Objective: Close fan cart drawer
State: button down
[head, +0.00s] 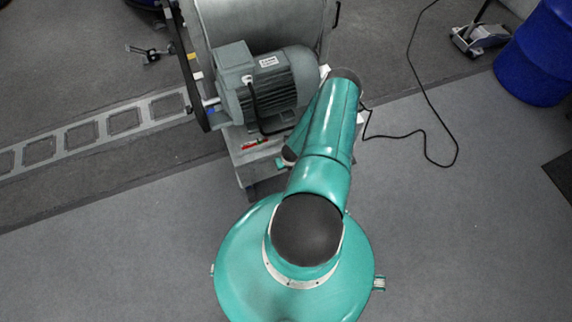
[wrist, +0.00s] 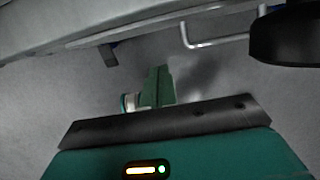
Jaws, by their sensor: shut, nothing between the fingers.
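The fan cart (head: 245,165) stands at the top centre of the head view, with a grey motor (head: 270,85) and a large grey drum (head: 262,22) on it. My arm covers its right side. I cannot make out the drawer or how far it is open in the head view. In the wrist view a pale grey edge (wrist: 60,35) crosses the upper left, and a bent grey bar handle (wrist: 215,42) shows at the top. My gripper (wrist: 158,86) is shut and empty, below and left of that bar and apart from it in the picture.
Small red and green items (head: 258,144) lie on the cart's front ledge. A black cable (head: 425,100) loops over the floor to the right. A blue barrel (head: 538,58) and a small wheeled jack (head: 480,38) stand at the upper right.

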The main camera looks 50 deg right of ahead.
jog(key=v, duration=0.9)
jog(key=shift+r, duration=0.35)
jog(key=shift+w, duration=0.1)
